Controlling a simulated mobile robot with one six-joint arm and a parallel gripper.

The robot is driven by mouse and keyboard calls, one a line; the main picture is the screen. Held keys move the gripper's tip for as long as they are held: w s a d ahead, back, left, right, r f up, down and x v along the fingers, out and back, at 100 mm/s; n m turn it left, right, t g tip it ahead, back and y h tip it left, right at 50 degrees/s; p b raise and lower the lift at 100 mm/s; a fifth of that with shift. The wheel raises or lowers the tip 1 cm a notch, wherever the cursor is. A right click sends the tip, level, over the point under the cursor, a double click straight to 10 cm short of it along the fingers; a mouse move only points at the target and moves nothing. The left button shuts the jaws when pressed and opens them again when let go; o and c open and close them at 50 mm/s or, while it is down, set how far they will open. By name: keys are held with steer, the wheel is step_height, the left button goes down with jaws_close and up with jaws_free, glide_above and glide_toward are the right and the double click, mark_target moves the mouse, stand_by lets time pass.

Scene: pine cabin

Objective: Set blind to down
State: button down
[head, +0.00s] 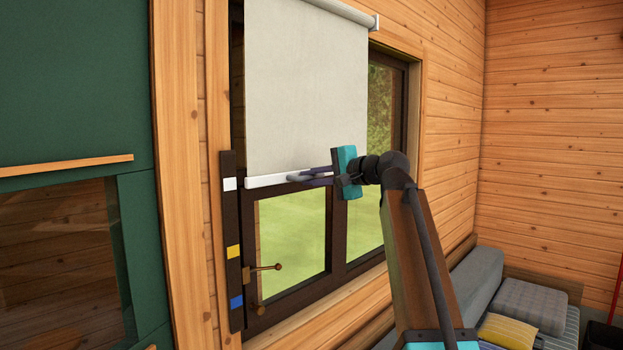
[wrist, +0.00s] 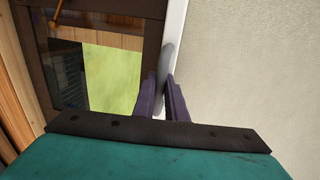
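The blind (head: 305,90) is a pale roller sheet hanging over the upper part of the window. Its white bottom bar (head: 262,181) is level with the white mark (head: 229,184) on the dark strip at the left. My gripper (head: 297,175) is at the right part of this bar. In the wrist view, the purple fingers of my gripper (wrist: 163,85) lie close on both sides of a thin grey pull tab (wrist: 165,62) on the bar, and appear shut on it. The sheet also shows in the wrist view (wrist: 250,70).
The dark strip (head: 232,220) carries a yellow mark (head: 233,252) and a blue mark (head: 236,302) below the white one. A brass window handle (head: 265,268) juts out below the bar. A cushioned bench (head: 525,305) stands at lower right.

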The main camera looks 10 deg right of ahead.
step_height(320, 180, down, 48)
steer(key=b, duration=2)
steer(key=shift+f, duration=0.25)
steer(key=shift+s+f, duration=0.1)
steer(key=c, duration=1.8)
jaws_free()
steer(key=v, duration=1.3)
steer(key=shift+s+d+b, duration=0.25)
steer(key=shift+d+b, duration=0.05)
steer(key=shift+b, duration=0.05)
